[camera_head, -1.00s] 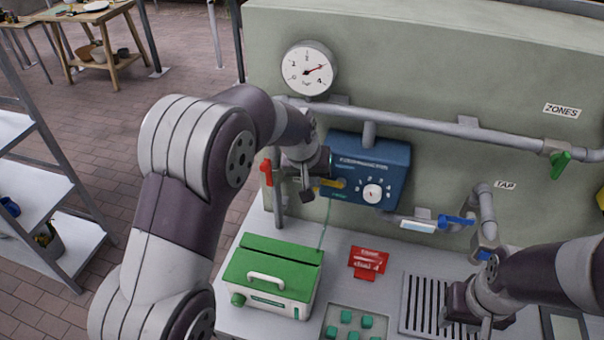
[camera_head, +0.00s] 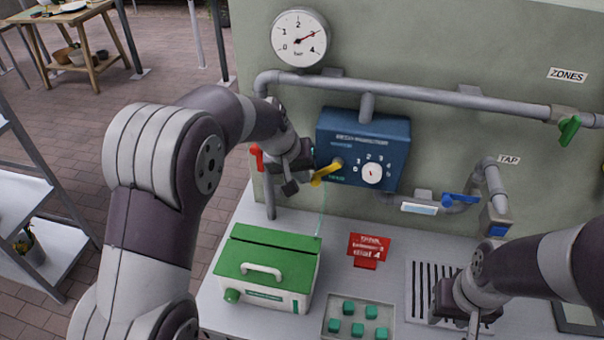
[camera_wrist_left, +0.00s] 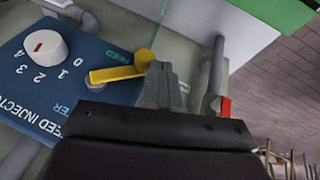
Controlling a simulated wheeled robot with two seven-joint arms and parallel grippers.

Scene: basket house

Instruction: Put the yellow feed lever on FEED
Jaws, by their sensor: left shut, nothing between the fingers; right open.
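The yellow feed lever (camera_head: 325,173) is on the left side of the blue feed injector box (camera_head: 390,147). In the left wrist view the lever (camera_wrist_left: 112,75) runs from its pivot to a rounded knob end, which lies by the green FEED lettering. My left gripper (camera_head: 291,180) is shut and empty, just left of the lever. In the left wrist view its fingertips (camera_wrist_left: 161,72) are close beside the knob end; I cannot tell whether they touch. My right gripper (camera_head: 470,318) is over the slotted grate, low at the right; its fingers are partly hidden.
A white dial (camera_head: 372,173) is on the box. A red-handled valve (camera_head: 257,157) stands just left of my left gripper. A green-lidded case (camera_head: 268,262), a red sign (camera_head: 368,247) and a tray of green cubes (camera_head: 335,308) are on the counter. A grey pipe (camera_head: 430,96) runs above.

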